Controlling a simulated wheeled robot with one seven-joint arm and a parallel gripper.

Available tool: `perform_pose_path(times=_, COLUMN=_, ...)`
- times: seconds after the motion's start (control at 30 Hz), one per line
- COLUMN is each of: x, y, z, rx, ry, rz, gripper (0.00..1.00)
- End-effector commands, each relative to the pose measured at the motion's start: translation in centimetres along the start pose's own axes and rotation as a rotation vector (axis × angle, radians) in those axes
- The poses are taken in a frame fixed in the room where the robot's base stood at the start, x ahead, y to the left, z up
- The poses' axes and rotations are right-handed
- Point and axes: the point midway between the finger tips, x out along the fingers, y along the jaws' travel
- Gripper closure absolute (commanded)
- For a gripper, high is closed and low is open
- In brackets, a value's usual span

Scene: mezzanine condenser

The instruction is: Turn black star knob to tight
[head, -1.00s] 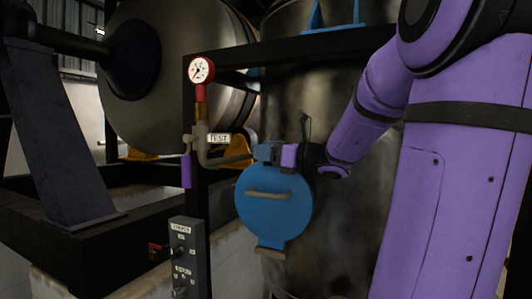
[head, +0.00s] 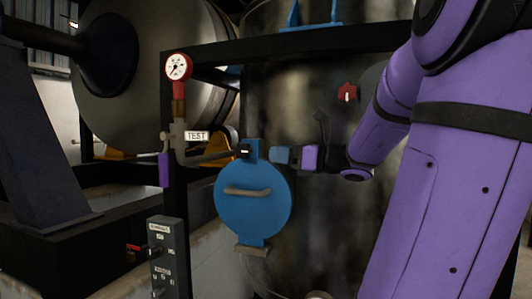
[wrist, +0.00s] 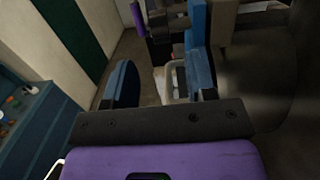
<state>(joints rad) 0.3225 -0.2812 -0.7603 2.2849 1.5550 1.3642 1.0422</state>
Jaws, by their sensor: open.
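A small black knob (head: 246,151) sits at the top tab of the round blue cover (head: 253,212) in the head view. It is too small to make out its star shape or any tight mark. The cover has a pale bar handle (head: 247,191) and hangs in front of the dark tank. My gripper (head: 281,155) is just right of the knob, apart from it, with nothing seen between its fingers. In the wrist view my gripper (wrist: 160,78) shows two blue fingers spread apart, with a pale handle loop beyond them.
A red-rimmed gauge (head: 179,67) stands on a pipe with a TEST tag (head: 197,136) left of the cover. A grey control box (head: 165,255) is below. A red knob (head: 347,92) is on the tank, close above my arm. A black frame beam (head: 300,50) crosses above.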

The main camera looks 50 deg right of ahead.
Motion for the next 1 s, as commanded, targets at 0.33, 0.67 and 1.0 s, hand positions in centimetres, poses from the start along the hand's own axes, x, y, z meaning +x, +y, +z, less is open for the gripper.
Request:
perform_pose_path(times=0.33, x=-0.9, y=0.0, z=0.0, rx=0.000, ry=0.001, rz=0.000, gripper=0.49)
perform_pose_path(times=0.67, x=1.8, y=4.6, z=-1.9, rx=-0.159, ry=0.120, rz=0.158, gripper=0.49)
perform_pose_path(times=1.0, x=3.9, y=19.6, z=-9.4, rx=-0.995, ry=0.429, rz=0.801, gripper=0.49)
